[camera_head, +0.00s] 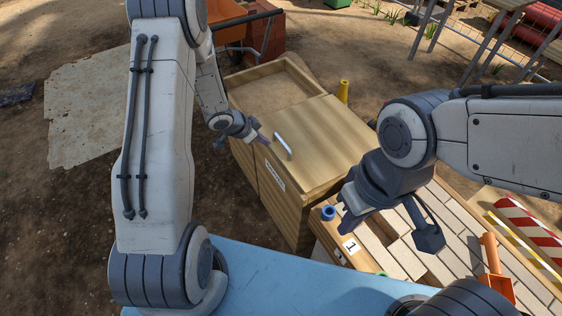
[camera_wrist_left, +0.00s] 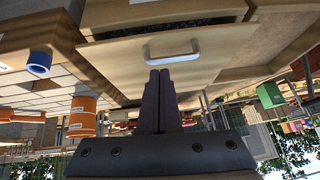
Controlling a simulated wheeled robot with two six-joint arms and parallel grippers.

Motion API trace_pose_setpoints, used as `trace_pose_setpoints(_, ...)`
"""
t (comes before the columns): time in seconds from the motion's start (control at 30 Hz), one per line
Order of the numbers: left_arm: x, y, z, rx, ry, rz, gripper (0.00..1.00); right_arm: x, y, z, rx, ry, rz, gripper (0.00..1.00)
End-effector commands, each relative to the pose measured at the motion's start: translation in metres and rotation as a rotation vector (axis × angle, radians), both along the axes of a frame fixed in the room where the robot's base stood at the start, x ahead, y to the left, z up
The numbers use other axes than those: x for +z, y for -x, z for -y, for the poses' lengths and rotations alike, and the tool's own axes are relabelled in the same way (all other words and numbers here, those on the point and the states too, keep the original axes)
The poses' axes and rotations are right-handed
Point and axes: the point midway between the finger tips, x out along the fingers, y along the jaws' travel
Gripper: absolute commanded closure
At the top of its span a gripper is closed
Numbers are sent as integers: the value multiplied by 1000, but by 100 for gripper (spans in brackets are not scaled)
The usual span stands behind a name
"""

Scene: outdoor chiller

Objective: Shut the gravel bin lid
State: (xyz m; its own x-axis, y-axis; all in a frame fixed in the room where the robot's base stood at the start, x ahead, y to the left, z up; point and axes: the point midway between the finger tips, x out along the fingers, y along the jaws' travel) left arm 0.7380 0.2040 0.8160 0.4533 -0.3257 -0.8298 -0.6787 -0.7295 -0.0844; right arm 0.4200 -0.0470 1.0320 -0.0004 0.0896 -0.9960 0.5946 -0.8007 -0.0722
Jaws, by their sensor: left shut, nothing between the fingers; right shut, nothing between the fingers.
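The gravel bin is the wooden box with a pale wooden lid (camera_head: 318,140) and a silver handle (camera_head: 283,146) near the lid's front edge. In the left wrist view the lid (camera_wrist_left: 120,67) and handle (camera_wrist_left: 172,48) show, with dark gravel (camera_wrist_left: 225,39) visible in a gap beside the lid, so it looks not fully down. How far it is raised is hard to judge in the head view. My left gripper (camera_head: 263,138) is shut and empty, close to the handle; contact cannot be told. My right gripper (camera_head: 345,212) is shut and empty, apart from the lid.
An open sand-coloured compartment (camera_head: 268,92) adjoins the lid. A blue ring (camera_head: 328,213) and a "1" label stand near my right gripper. A yellow cone (camera_head: 343,91) is behind the bin. A blue surface (camera_head: 290,284) lies in front; an orange scoop (camera_head: 491,270) is at right.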

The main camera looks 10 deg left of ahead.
Motion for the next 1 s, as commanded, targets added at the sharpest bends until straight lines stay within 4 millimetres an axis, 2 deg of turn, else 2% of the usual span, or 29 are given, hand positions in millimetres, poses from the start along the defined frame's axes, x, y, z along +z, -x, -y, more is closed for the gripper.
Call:
trace_pose_setpoints(0.13,6,17,5,-23,109,13,100,-5,0,0,0,0,0,100)
trace_pose_setpoints(0.33,-2,15,15,-35,137,14,100,-6,0,0,0,0,0,100)
trace_pose_setpoints(0.77,-70,-25,54,-35,133,12,100,-9,0,0,0,0,0,100)
trace_pose_setpoints(1.0,-101,-23,51,-32,134,13,100,-7,0,0,0,0,0,100)
